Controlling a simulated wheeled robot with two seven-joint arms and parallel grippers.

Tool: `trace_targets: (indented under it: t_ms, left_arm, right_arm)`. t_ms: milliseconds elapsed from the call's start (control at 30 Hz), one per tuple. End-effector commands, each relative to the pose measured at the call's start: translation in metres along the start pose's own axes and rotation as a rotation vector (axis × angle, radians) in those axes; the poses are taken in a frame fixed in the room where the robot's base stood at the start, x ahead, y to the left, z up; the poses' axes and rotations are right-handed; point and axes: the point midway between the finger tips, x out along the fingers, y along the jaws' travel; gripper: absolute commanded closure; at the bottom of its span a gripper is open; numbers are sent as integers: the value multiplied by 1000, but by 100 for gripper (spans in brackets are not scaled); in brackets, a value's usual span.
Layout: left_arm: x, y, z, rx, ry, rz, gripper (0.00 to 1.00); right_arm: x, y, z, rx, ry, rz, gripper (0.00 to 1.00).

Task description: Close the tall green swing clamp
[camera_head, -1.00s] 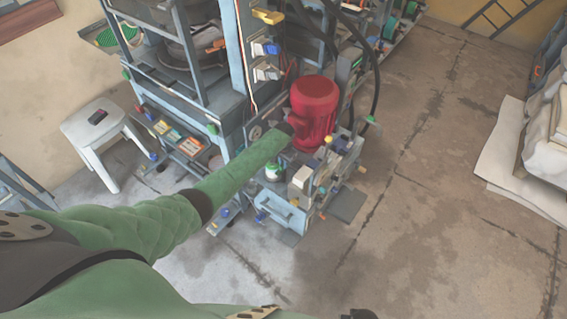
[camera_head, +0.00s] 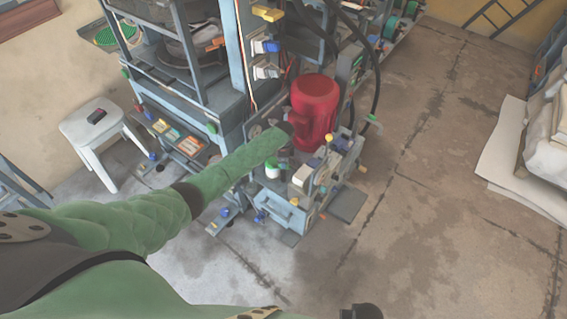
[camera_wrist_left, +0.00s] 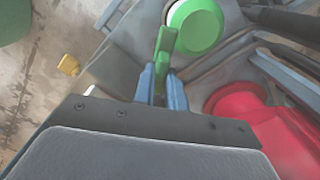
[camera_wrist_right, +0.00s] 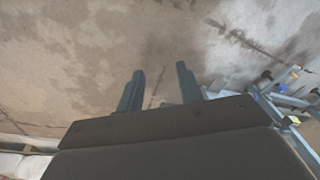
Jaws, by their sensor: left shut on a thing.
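The green swing clamp (camera_wrist_left: 165,46) shows in the left wrist view as an upright green handle. My left gripper (camera_wrist_left: 163,78) has its two blue fingers closed around the lower part of this handle. In the head view my left arm reaches to the press unit beside the red motor, and the fingers and clamp cannot be made out there. My right gripper (camera_wrist_right: 158,84) is open and empty over bare floor. Its dark end also shows at the bottom edge of the head view (camera_head: 361,312).
A round green cap (camera_wrist_left: 197,24) sits right by the clamp handle. The red motor (camera_head: 314,108) stands close to my left gripper. The press frame (camera_head: 200,95) rises behind, with black hoses at right. A white stool (camera_head: 97,125) stands left.

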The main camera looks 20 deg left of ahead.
Motion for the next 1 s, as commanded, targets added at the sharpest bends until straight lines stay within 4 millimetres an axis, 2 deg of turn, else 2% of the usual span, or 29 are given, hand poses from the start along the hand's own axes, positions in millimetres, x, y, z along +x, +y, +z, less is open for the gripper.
trace_targets:
  t_ms: [100, 600, 800, 1000]
  left_arm:
    - [1, -1, 1, 110, -1, -1, 100]
    - [1, 0, 0, 502, -1, -1, 100]
    - [0, -1, 1, 583, -1, -1, 100]
    - [0, -1, 1, 621, -1, -1, 100]
  right_arm:
    - [-19, -3, -11, 1, 12, -4, 64]
    - [-77, -10, -31, -1, 17, -12, 64]
    - [-92, -12, -35, -1, 19, -14, 64]
    - [-98, -12, -36, -1, 17, -15, 64]
